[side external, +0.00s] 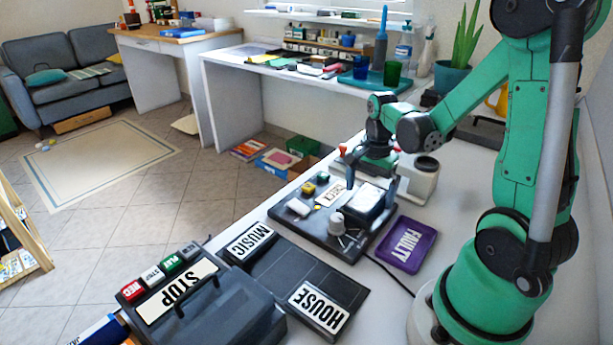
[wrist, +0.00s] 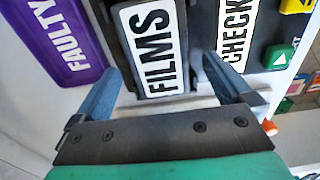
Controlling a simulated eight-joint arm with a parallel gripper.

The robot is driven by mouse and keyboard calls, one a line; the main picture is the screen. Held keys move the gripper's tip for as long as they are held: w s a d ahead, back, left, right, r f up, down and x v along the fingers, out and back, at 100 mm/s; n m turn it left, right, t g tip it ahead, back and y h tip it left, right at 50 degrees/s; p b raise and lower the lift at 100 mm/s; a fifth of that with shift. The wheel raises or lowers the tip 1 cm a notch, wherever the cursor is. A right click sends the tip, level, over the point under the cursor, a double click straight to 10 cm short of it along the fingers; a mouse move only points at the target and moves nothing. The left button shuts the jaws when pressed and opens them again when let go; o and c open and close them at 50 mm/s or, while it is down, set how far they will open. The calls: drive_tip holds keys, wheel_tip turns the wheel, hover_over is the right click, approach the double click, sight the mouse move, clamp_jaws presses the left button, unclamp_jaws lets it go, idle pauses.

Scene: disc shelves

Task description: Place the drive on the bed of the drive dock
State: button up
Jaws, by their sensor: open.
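The drive (wrist: 155,45), a dark block with a white FILMS label, lies between my fingers in the wrist view. In the side view the drive (side external: 369,200) is a pale-topped block at the right part of the drive dock (side external: 315,232), a black board with a CHECK label, small coloured buttons and a white knob. It appears to rest on the dock's bed; its underside is hidden. My gripper (side external: 371,178) is right over the drive. In the wrist view my gripper (wrist: 164,80) is open, a finger on each side, with visible gaps to the drive.
A purple FAULTY tray (side external: 408,244) sits right of the dock. A dark rack with MUSIC (side external: 250,242) and HOUSE (side external: 319,307) labels stands in front, beside a grey case (side external: 215,310) marked STOP.

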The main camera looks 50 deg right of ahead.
sight(369, 195)
wheel_tip(369, 195, up, 11)
drive_tip(key=w+a+n+t, duration=0.2)
drive_tip(key=a+n+t, duration=0.5)
drive_tip(key=a+n, duration=0.8)
drive_tip(key=f+n, duration=0.1)
drive_tip(key=n, duration=0.2)
drive_tip(key=shift+w, duration=0.35)
drive_tip(key=shift+c, duration=0.2)
